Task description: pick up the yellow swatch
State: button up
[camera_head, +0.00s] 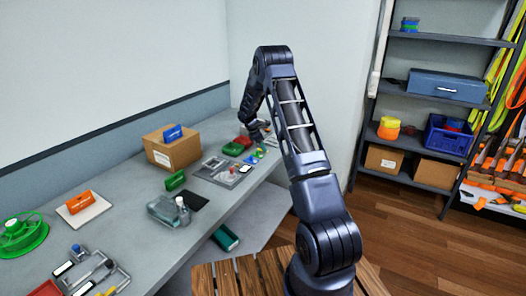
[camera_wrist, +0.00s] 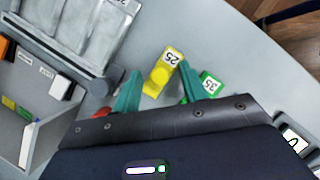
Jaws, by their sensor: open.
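The yellow swatch (camera_wrist: 155,82) lies on the grey worktop in the wrist view, with a white label reading 25. My gripper (camera_wrist: 159,69) is open, its two teal fingers on either side of the swatch. The swatch shows between them, the right finger close to its edge; whether they touch cannot be told. A green swatch (camera_wrist: 209,87) labelled 35 lies just outside the right finger. In the head view my gripper (camera_head: 258,138) is low over the far part of the bench, by small yellow and green pieces.
A cardboard box (camera_head: 172,150) stands farther left on the bench. Red and green items sit behind the tray. In the wrist view, bare worktop (camera_wrist: 232,50) shows at the upper right.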

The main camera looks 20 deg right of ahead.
jog(key=shift+c, duration=0.2)
grip_shut()
